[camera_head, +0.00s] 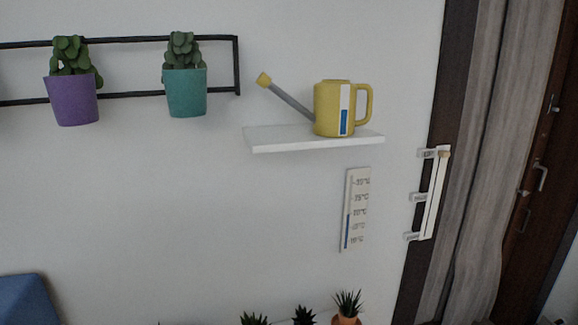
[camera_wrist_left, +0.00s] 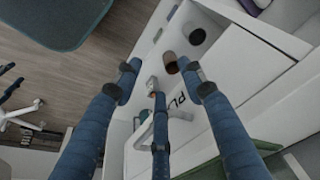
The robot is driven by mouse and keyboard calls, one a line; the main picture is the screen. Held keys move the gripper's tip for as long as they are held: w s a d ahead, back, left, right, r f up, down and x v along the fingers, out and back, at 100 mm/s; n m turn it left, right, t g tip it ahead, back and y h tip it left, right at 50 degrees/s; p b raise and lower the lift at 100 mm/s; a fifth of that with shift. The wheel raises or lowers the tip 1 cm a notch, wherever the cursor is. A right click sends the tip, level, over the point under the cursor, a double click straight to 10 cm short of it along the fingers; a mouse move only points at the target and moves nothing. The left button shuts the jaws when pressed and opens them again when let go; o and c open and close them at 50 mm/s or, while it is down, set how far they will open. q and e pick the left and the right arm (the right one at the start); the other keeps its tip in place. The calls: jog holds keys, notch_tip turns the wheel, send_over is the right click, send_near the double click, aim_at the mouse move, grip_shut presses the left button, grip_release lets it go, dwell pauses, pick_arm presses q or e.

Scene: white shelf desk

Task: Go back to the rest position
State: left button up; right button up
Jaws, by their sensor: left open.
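My left gripper (camera_wrist_left: 158,74) shows in the left wrist view, its dark blue fingers spread apart and nothing between them. It points towards a white desk surface (camera_wrist_left: 235,75) with small items on it. Neither gripper shows in the head view, and my right gripper is in no view.
The head view shows a yellow watering can (camera_head: 327,108) on a white wall shelf (camera_head: 270,141), purple (camera_head: 72,101) and teal (camera_head: 186,93) pots on a black rack, and a thermometer (camera_head: 355,210). In the wrist view, a dark chair seat (camera_wrist_left: 55,18) stands over the wooden floor (camera_wrist_left: 110,52).

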pick_arm(q)
jog(key=s+a+f+g+b, duration=0.1)
jog(key=s+f, duration=0.3)
jog(key=f, duration=0.7)
jog(key=s+f+b, duration=0.2)
jog(key=s+f, duration=0.2)
jog(key=f, duration=0.7)
jog(key=s+a+f+b, duration=0.1)
jog(key=s+a+f, duration=0.1)
jog(key=s+f, duration=0.7)
jog(key=s, duration=0.3)
jog(key=shift+s+a+f+g+b, duration=0.2)
jog(key=shift+f+g+b, duration=0.1)
jog(key=shift+g, duration=0.1)
